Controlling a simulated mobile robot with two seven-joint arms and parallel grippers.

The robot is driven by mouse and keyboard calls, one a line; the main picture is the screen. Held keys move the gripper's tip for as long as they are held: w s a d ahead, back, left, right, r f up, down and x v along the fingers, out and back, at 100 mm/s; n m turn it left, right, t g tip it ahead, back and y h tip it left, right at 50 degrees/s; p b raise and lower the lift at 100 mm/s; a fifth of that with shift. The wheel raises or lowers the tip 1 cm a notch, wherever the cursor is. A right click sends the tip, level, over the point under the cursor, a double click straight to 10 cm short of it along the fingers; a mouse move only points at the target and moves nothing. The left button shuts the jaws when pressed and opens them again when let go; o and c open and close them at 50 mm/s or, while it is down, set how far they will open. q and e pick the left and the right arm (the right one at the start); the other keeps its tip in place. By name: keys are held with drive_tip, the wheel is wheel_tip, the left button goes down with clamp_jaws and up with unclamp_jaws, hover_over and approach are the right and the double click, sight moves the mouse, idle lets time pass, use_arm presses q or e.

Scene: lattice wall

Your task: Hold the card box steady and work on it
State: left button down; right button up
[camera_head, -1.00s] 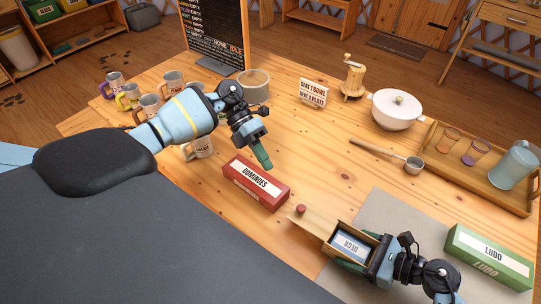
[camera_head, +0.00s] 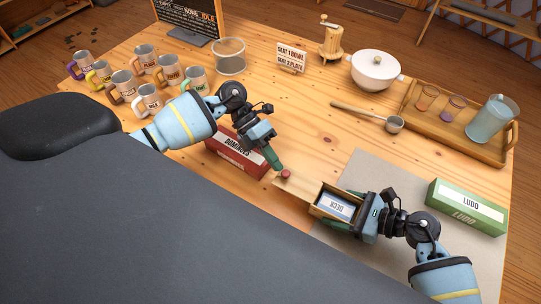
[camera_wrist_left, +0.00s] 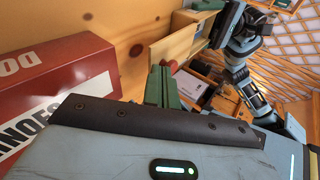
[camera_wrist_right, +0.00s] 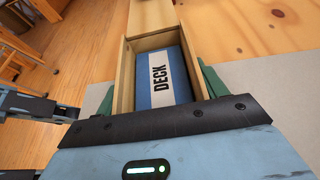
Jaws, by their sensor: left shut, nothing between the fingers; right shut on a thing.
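The card box (camera_head: 315,209) is a pale wooden box with its sliding lid (camera_head: 297,186) drawn partly out to the left. A blue deck (camera_head: 336,205) with a white DECK label lies inside, also clear in the right wrist view (camera_wrist_right: 164,77). My right gripper (camera_head: 349,210) is shut across the box's sides. A small red knob (camera_head: 286,174) stands on the lid's outer end. My left gripper (camera_head: 277,168) is shut and empty, its tip right beside the knob. The knob also shows in the left wrist view (camera_wrist_left: 172,67), close to the fingers; I cannot tell whether they touch.
A red DOMINOES box (camera_head: 228,158) lies behind and left of my left gripper, partly hidden by it. A green LUDO box (camera_head: 467,207) lies right, on the grey mat (camera_head: 390,165). A ladle (camera_head: 368,114), white pot (camera_head: 375,72) and wooden tray (camera_head: 450,137) stand farther back.

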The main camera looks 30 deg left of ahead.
sight(313, 186)
use_arm(q)
drive_tip(key=d, duration=1.1)
drive_tip(key=shift+d, duration=0.6)
use_arm(e)
drive_tip(key=shift+a, duration=0.1)
use_arm(q)
drive_tip(key=shift+s, duration=0.1)
drive_tip(key=shift+a, duration=0.1)
drive_tip(key=shift+a, duration=0.3)
drive_tip(key=a, duration=0.1)
drive_tip(key=w+a, duration=0.1)
drive_tip(key=a, duration=0.2)
drive_tip(key=shift+w+a, duration=0.2)
drive_tip(key=shift+w, duration=0.1)
drive_tip(key=v, duration=0.8)
drive_tip(key=shift+a+r, duration=0.25)
drive_tip(key=shift+r, duration=0.05)
